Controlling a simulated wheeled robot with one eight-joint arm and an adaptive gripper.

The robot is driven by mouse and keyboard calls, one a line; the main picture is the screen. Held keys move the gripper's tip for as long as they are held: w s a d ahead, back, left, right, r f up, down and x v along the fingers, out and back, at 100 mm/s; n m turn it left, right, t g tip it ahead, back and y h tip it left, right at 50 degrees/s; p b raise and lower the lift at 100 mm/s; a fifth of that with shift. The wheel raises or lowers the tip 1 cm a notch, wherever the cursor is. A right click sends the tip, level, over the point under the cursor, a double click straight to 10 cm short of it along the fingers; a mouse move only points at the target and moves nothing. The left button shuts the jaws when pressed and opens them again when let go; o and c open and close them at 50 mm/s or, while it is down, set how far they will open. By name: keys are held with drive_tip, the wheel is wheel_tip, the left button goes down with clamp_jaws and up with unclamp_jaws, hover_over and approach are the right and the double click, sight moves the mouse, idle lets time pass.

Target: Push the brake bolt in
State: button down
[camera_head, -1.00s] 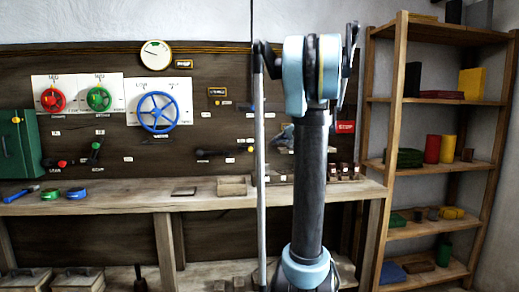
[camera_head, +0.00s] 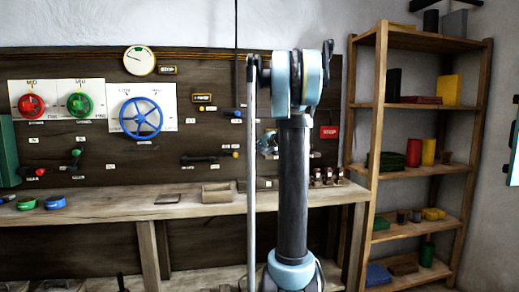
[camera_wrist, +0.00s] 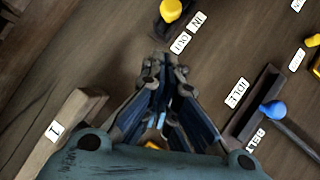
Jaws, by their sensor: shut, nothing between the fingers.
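In the wrist view a yellow knob (camera_wrist: 171,10) at the top edge sits on a dark fitting beside tags reading IN and OUT. It looks like the brake bolt; part of it is cut off by the frame. My gripper (camera_wrist: 161,62) is shut and empty, its fingertips a little below the fitting in the picture and apparently apart from it. In the head view my gripper (camera_head: 268,146) is mostly hidden behind my arm, near the board. There a dark horizontal rod with a yellow knob (camera_head: 236,154) lies left of it; I cannot tell if it is the same bolt.
A blue-knobbed lever (camera_wrist: 272,110) with IDLE and BELT tags is right of my gripper. A wooden block (camera_wrist: 60,135) is at its left. In the head view the workbench (camera_head: 110,208) runs below the board, and a shelf rack (camera_head: 375,110) stands at the right.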

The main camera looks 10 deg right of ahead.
drive_tip(key=w+a+f, duration=0.2)
drive_tip(key=w+a, duration=0.1)
drive_tip(key=a, duration=0.2)
drive_tip(key=shift+f, duration=0.35)
